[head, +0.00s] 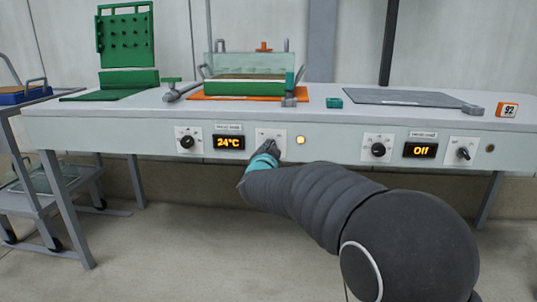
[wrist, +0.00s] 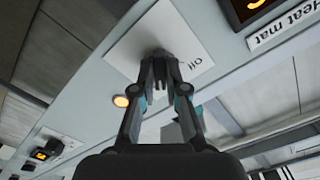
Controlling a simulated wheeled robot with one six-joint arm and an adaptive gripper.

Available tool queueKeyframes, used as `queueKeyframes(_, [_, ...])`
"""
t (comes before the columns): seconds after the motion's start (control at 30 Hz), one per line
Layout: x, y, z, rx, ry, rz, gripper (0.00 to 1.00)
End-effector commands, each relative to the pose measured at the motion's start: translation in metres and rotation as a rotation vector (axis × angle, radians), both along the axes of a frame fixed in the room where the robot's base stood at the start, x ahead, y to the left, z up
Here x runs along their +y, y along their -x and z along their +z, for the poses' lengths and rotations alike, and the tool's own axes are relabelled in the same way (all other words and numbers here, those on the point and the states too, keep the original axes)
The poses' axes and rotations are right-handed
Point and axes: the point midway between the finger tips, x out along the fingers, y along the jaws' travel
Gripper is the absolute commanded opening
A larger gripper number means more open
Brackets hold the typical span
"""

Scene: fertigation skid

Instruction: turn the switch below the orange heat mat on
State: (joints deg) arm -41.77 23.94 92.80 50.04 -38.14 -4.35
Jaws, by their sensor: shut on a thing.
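The orange heat mat (head: 205,96) lies on the bench top under a clear tank. Below it, on the front panel, is the white switch plate (head: 277,132), which also shows in the wrist view (wrist: 132,45). My gripper (head: 269,147) is at this plate, its fingers shut on the switch knob; it also shows in the wrist view (wrist: 160,62). The fingers hide the knob, so its angle cannot be read.
A dial (head: 187,141) sits left of the display. To the right are another dial (head: 378,150), a display reading Off (head: 420,151), a second switch (head: 462,152) and an unlit lamp (head: 490,148), below a grey mat (head: 400,96). The floor before the bench is clear.

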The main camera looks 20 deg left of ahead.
Motion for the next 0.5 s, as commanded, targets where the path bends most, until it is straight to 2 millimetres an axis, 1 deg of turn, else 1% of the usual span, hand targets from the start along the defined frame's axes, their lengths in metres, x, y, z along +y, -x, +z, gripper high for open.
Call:
queueKeyframes(0.2, [0.0009,0.0003,-0.0007,0.020,-0.082,0.001,0.00])
queueKeyframes(0.5, [0.0009,0.0003,-0.0002,0.030,-0.119,0.002,0.00])
